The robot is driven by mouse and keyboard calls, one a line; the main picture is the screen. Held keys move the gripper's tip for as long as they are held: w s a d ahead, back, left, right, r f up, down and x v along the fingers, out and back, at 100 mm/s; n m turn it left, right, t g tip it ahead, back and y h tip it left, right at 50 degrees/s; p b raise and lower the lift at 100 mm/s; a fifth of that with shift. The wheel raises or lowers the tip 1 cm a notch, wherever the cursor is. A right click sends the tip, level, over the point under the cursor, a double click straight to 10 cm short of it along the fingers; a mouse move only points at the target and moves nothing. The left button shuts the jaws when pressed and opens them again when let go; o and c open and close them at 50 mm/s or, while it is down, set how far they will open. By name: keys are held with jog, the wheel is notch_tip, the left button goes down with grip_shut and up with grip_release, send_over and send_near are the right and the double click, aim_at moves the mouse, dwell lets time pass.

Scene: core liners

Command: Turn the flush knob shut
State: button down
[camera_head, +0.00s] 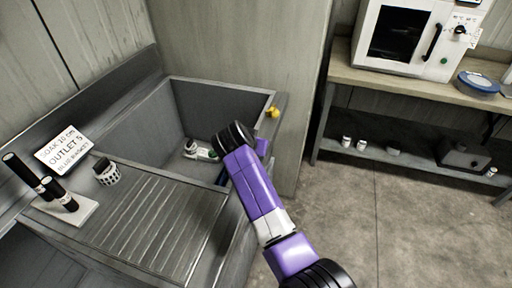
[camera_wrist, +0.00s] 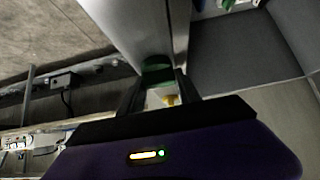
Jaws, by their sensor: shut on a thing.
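A green knob (camera_wrist: 157,70) is on the grey sink front between my fingertips in the wrist view. My gripper (camera_wrist: 157,77) is shut on it, with one finger on each side. A small yellow knob (camera_wrist: 170,100) shows just nearer the palm; it also shows in the head view (camera_head: 273,112) at the right end of the sink rim. In the head view my gripper (camera_head: 262,147) is at the sink's front edge, mostly hidden by my purple wrist, which also hides the green knob. I cannot read which knob is labelled flush.
The deep grey sink (camera_head: 180,80) holds a small white and green item (camera_head: 200,151). A bench (camera_head: 420,88) with an oven (camera_head: 415,35) is at right. The floor between is clear.

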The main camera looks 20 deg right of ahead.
dwell(0.3)
jog(key=c, duration=0.8)
grip_release()
jog(key=shift+c, duration=0.2)
jog(key=shift+b+v, duration=0.35)
jog(key=shift+v, duration=3.5)
